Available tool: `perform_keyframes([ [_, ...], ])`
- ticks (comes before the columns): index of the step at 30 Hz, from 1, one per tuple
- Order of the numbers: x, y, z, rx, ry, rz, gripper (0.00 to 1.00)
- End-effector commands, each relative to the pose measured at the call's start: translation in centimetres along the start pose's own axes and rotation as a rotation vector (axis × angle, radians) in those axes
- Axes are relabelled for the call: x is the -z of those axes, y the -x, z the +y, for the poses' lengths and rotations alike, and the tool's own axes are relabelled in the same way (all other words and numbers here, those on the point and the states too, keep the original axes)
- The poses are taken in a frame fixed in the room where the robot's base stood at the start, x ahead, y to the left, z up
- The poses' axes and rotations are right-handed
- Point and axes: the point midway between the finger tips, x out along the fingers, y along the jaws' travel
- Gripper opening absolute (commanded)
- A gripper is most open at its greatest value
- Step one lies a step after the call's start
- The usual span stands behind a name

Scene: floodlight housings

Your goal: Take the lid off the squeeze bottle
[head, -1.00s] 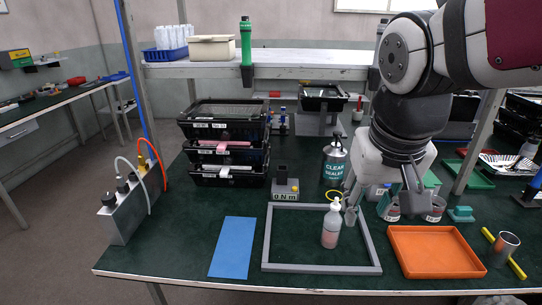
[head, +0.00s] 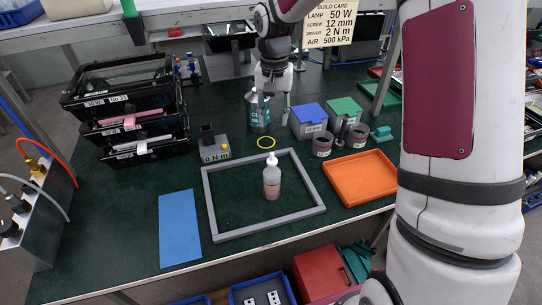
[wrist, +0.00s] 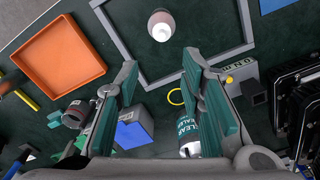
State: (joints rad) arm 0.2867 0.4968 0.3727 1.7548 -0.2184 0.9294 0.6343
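The squeeze bottle (head: 272,183) is small and clear with pinkish contents. It stands upright inside a grey rectangular frame (head: 312,212) on the green bench. Its white lid with a narrow nozzle (head: 272,160) is on top. In the wrist view the bottle (wrist: 161,26) appears from above, beyond my fingertips and apart from them. My gripper (head: 275,105) hangs behind the bottle in the head view, in front of the Clear Sealer can (head: 256,114). In the wrist view my gripper (wrist: 160,62) has its two fingers wide apart, with nothing between them.
An orange tray (head: 362,178) lies right of the frame, a blue mat (head: 179,228) left. Blue (head: 308,116) and green (head: 343,108) lidded boxes and small cups stand behind the tray. A yellow ring (head: 266,143) lies behind the frame.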

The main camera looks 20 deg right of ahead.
Motion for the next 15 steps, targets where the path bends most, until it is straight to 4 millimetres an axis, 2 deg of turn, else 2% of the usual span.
perform_keyframes([
  [9,-0.2,-5.8,0.0,-0.001,0.002,-0.005,0.36],
  [15,-0.2,-7.6,0.0,-0.001,0.002,-0.002,0.36],
])
